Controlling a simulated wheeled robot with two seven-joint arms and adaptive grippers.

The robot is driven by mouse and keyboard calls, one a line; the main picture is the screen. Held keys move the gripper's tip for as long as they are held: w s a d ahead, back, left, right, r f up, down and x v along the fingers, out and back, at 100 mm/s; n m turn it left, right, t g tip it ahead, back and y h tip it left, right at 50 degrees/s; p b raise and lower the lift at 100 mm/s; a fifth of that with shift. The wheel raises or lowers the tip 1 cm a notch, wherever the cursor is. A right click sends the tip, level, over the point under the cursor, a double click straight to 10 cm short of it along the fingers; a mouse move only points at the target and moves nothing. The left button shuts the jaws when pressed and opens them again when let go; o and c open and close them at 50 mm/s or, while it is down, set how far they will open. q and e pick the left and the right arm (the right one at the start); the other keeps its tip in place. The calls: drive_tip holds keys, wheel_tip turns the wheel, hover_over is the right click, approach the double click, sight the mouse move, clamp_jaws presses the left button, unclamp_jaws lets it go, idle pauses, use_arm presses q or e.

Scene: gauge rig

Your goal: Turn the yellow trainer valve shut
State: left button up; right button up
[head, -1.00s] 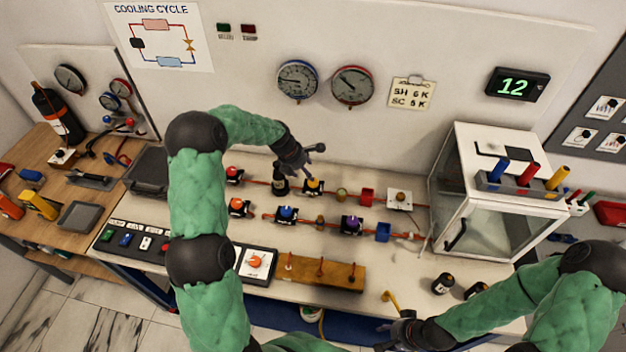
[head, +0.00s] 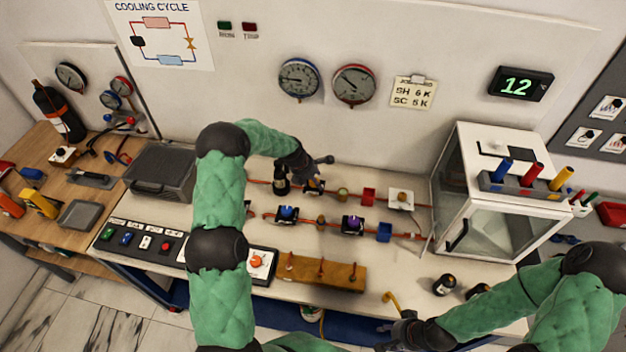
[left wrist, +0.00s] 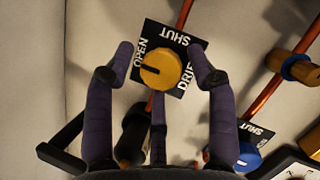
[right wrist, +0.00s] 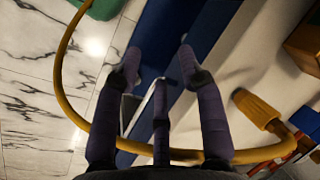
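The yellow trainer valve (left wrist: 161,71) is a round yellow knob on a black plate (left wrist: 188,93) marked OPEN, SHUT and a partly covered third word. The knob's dark line points toward the OPEN side. My left gripper (left wrist: 160,57) is open, with its fingers on either side of the knob and gaps showing between them and it. In the head view my left gripper (head: 311,170) is over the valve and hides most of it. My right gripper (right wrist: 160,62) is open and empty near the bench's front edge, low in the head view (head: 394,330).
A dark bottle-like part (head: 281,184) stands close left of the left gripper. Blue (head: 287,213) and purple (head: 352,224) valves sit on the nearer pipe line. A white glass-fronted cabinet (head: 478,200) stands to the right. A yellow hose (right wrist: 63,85) loops around the right gripper's view.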

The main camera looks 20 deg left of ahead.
use_arm(q)
drive_tip(key=c, duration=0.7)
